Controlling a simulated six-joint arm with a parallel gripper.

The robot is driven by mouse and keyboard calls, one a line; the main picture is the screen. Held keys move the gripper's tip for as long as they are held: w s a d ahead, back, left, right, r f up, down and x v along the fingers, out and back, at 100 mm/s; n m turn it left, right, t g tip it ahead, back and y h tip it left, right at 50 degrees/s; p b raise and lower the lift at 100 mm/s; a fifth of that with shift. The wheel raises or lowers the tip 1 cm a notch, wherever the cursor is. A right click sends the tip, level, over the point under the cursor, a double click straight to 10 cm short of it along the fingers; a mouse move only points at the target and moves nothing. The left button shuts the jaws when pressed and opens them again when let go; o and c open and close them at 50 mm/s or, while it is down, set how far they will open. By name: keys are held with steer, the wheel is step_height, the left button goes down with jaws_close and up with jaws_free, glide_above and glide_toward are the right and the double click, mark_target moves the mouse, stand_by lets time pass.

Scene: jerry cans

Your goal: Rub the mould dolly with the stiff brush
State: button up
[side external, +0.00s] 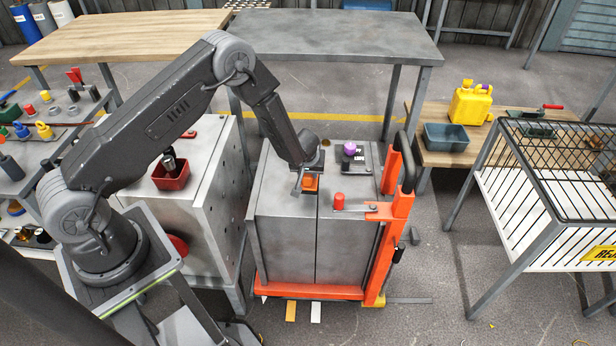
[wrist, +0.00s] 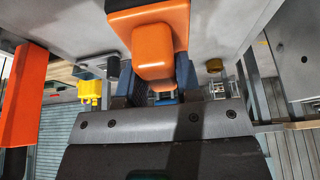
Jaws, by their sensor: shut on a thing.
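The mould dolly has an orange frame (side external: 398,214) with an upright at its right and a dark handle. It bears a grey two-part metal block (side external: 345,240). My gripper (side external: 308,184) points down just over the top of this block. It is shut on an orange block-shaped piece (side external: 311,182), which fills the upper middle of the wrist view (wrist: 150,25). This piece looks like the stiff brush, but no bristles show. I cannot tell whether it touches the metal top.
A red knob (side external: 338,202) and a purple-topped knob (side external: 350,149) stand on the metal block near the upright. A grey cabinet with a red bin (side external: 170,177) is to the left. A yellow jerry can (side external: 470,103) and a blue bin (side external: 447,137) sit on the right bench.

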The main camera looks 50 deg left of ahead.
steer(key=shift+r, duration=1.15)
